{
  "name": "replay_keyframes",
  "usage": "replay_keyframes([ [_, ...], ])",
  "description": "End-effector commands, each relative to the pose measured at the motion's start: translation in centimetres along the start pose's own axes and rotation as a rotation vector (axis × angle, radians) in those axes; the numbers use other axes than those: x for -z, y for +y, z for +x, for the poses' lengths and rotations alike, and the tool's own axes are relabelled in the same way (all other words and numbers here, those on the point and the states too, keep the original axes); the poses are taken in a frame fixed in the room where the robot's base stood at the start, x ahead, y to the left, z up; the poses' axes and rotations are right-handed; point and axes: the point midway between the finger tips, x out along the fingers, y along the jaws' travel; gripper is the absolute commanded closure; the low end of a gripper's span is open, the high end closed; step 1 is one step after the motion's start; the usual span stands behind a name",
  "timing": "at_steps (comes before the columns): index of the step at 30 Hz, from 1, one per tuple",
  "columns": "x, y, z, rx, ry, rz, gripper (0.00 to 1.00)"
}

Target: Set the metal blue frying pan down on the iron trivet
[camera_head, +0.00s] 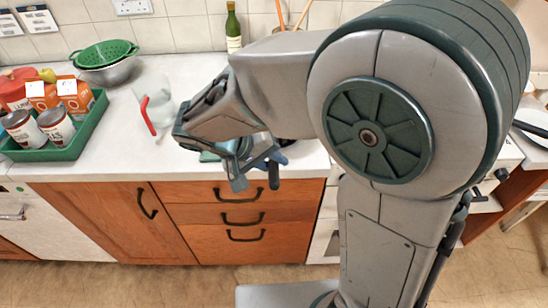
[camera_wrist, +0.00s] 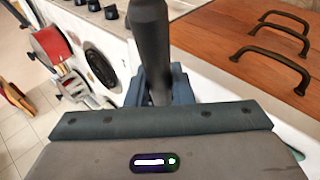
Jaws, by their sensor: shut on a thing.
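My gripper (camera_head: 256,168) is in front of the counter edge, above the wooden drawers. It is shut on a dark handle (camera_head: 274,174), which I take to be the frying pan's. In the wrist view the dark handle (camera_wrist: 151,40) stands between the blue-grey fingers of my gripper (camera_wrist: 160,88). A small blue patch (camera_head: 280,158) shows beside the gripper in the head view; I cannot tell whether it is the pan. The pan's body is hidden in both views. I cannot make out the iron trivet; my arm covers much of the counter's right side.
Drawer handles (camera_head: 240,192) stick out below. Stove knobs (camera_wrist: 110,11) show in the wrist view.

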Motion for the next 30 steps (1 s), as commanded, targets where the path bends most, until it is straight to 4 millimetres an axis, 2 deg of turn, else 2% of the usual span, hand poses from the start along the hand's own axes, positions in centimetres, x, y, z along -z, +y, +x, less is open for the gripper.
replay_keyframes([
  [4, -0.03, -0.6, 0.73, 0.0, 0.002, 0.002, 1.0],
  [30, -0.11, -1.1, 1.39, 0.0, 0.002, 0.003, 1.0],
])
